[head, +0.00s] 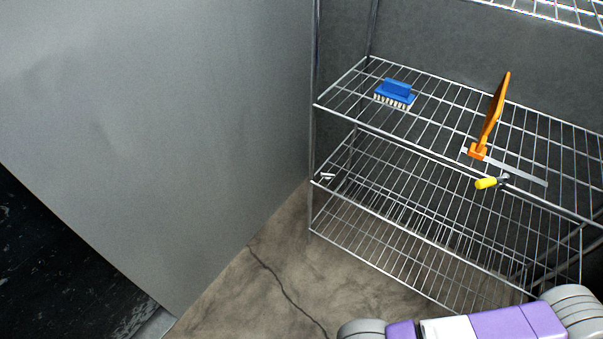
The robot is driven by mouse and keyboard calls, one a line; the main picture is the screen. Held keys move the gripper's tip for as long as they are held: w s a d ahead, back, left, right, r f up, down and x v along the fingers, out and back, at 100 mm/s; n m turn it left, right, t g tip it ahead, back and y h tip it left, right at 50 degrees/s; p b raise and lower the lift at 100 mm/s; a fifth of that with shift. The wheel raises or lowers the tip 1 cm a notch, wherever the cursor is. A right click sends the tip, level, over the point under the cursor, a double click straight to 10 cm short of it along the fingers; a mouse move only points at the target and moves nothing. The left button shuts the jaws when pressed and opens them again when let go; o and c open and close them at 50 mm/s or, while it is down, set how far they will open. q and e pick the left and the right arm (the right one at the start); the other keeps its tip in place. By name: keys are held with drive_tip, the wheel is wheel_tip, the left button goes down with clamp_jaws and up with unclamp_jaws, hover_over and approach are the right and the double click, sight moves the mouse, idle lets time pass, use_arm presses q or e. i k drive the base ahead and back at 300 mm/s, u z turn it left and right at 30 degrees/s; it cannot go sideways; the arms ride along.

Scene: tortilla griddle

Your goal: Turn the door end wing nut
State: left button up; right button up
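I cannot make out a wing nut for certain in the head view. A small silvery piece (327,177) shows at the left end of the wire rack, by the corner post; it is too small to tell what it is. Neither of my grippers shows. A purple, white and grey arm link of mine (490,325) crosses the bottom right edge, well below the shelves.
A large grey panel (150,130) fills the left. The wire rack (440,140) stands at the right. It bears a blue brush (396,91), an upright orange tool (491,120) and a yellow-handled tool (486,183). Cracked brown floor (260,290) is clear between panel and rack.

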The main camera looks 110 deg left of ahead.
sight(327, 176)
drive_tip(key=u, duration=4.05)
drive_tip(key=k, duration=1.3)
drive_tip(key=z, duration=0.2)
drive_tip(key=i, duration=0.65)
drive_tip(key=z, duration=0.65)
drive_tip(key=i, duration=0.85)
drive_tip(key=u, duration=1)
drive_tip(key=i, duration=0.5)
drive_tip(key=u, duration=0.55)
